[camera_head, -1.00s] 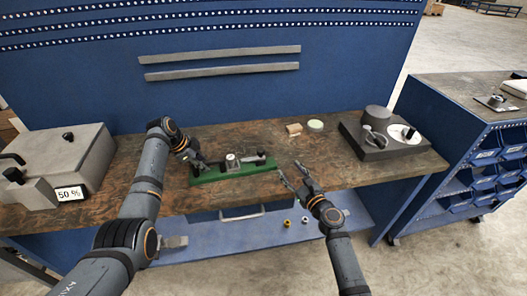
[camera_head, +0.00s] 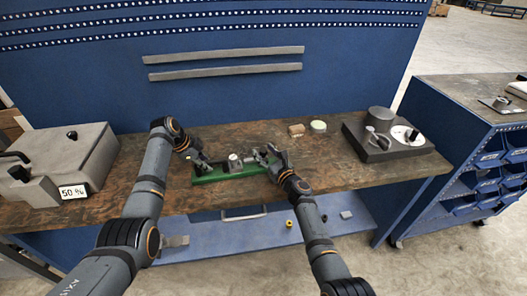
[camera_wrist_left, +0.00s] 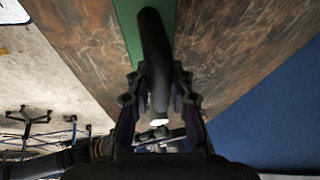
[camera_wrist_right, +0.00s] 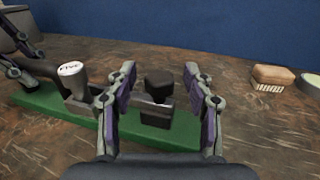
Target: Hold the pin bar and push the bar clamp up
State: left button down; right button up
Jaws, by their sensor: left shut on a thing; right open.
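A green base (camera_head: 232,174) lies on the bench and carries a dark bar fixture. My left gripper (camera_head: 201,162) is at the fixture's left end. In the left wrist view, it (camera_wrist_left: 158,88) is shut on a dark rounded bar (camera_wrist_left: 155,45), apparently the pin bar. My right gripper (camera_head: 273,158) is over the right end. In the right wrist view, it (camera_wrist_right: 162,80) is open, with fingers either side of a dark block with a black knob (camera_wrist_right: 159,83), apparently the bar clamp. I cannot tell whether they touch it. A white-topped post (camera_wrist_right: 72,75) stands left of it.
A small wooden brush-like block (camera_head: 296,130) and a pale round dish (camera_head: 318,126) lie behind on the bench. A dark device (camera_head: 385,145) stands at the right. A large grey box (camera_head: 65,155) stands at the left. The bench front is clear.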

jog(key=shift+w+a, duration=0.25)
jog(key=shift+w, duration=0.2)
grip_shut()
